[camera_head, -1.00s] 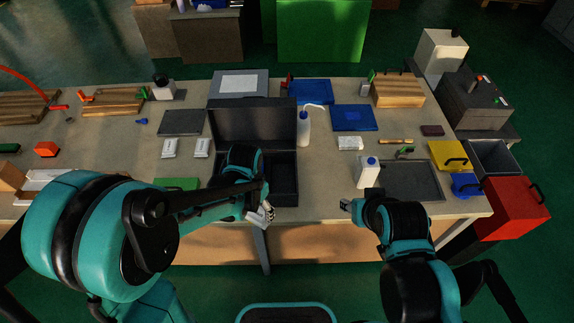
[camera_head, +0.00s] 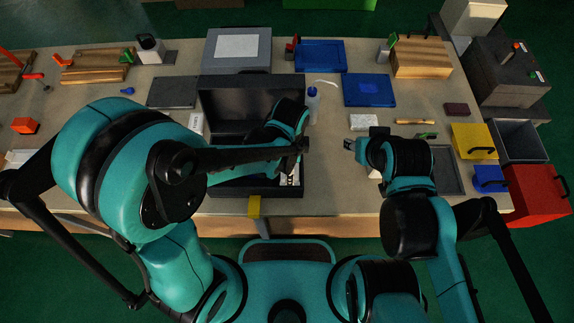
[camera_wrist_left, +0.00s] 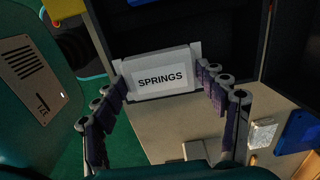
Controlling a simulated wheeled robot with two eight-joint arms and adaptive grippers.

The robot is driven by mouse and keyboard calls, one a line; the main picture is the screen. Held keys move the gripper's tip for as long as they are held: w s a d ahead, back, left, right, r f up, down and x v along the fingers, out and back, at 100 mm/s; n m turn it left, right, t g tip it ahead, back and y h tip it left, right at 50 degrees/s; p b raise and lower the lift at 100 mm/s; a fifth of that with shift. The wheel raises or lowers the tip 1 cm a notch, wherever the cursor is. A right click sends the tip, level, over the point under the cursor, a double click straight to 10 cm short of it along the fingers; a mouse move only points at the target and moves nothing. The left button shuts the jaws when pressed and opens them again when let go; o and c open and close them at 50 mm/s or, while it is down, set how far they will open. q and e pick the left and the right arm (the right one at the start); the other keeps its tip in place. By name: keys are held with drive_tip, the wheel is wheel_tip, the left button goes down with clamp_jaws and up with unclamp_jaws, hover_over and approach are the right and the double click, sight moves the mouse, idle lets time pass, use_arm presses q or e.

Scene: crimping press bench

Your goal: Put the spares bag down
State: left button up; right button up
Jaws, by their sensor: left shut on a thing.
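My left gripper (camera_wrist_left: 165,85) is shut on the spares bag (camera_wrist_left: 161,80), a pale grey packet with a white label reading SPRINGS. In the head view my left gripper (camera_head: 292,160) is at the right part of an open black case (camera_head: 240,100), whose lid stands up at the back. A little white below the gripper there may be the bag, mostly hidden by my arm. I cannot tell whether the bag touches the case. My right gripper (camera_head: 349,145) is over the table, right of the case; its fingers are too small to read.
A white packet (camera_head: 196,124) lies left of the case, partly hidden. A yellow piece (camera_head: 254,206) shows at the front edge.

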use_arm(q)
drive_tip(key=w+f, duration=0.1)
drive_tip(key=w+f+b, duration=0.1)
drive_tip(key=w, duration=0.1)
drive_tip(key=shift+w+a+f, duration=0.1)
drive_tip(key=shift+w+a, duration=0.15)
drive_tip(key=shift+a, duration=0.15)
drive_tip(key=shift+f+b, duration=1.45)
drive_tip(key=shift+f, duration=0.5)
drive_tip(key=shift+f, duration=0.25)
drive_tip(key=o, duration=1.2)
drive_tip(key=shift+r, duration=0.1)
drive_tip(key=shift+c, duration=0.2)
